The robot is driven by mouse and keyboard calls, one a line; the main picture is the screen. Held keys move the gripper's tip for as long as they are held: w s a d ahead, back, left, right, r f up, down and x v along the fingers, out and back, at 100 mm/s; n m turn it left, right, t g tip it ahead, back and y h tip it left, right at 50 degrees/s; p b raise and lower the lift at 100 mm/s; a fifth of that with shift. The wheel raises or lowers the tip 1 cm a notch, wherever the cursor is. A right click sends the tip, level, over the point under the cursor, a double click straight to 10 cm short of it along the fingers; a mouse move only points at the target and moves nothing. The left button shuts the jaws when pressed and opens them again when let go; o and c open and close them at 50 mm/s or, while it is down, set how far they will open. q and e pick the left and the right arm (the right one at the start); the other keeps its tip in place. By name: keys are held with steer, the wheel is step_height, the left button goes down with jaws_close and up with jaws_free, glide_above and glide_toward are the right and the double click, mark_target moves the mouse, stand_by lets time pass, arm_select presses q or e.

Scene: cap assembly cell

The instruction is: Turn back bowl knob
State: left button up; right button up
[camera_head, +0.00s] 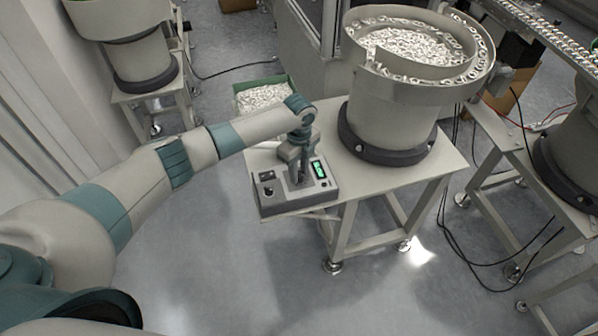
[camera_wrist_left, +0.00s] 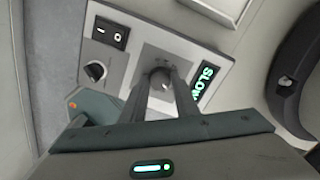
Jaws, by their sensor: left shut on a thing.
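A grey control box (camera_head: 300,203) sits on the near left corner of the small table under the bowl feeder (camera_head: 395,110). My left gripper (camera_head: 299,181) points down at the top of the box. In the left wrist view its fingers (camera_wrist_left: 163,88) are shut on a round knob (camera_wrist_left: 160,77) in the middle of the panel. The knob is partly hidden by the fingers. A lit green display (camera_wrist_left: 204,83) reading "SLOW" is beside it. A black rocker switch (camera_wrist_left: 109,33) and a smaller knob (camera_wrist_left: 95,71) are on the panel's other side. My right gripper is in neither view.
A green crate (camera_head: 264,95) of small white parts stands behind the arm. A second bowl feeder (camera_head: 140,55) is at the back left. Black cables hang at the right. The floor in front of the table is clear.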

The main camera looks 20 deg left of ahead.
mark_target(299, 175)
arm_select(q)
steer(key=shift+r+m, duration=0.1)
steer(key=shift+m, duration=0.3)
steer(key=o, duration=1.1)
steer(key=shift+c, duration=0.2)
steer(key=shift+r, duration=0.1)
step_height(299, 175, up, 17)
steer(key=b, duration=0.4)
steer(key=shift+d, duration=0.1)
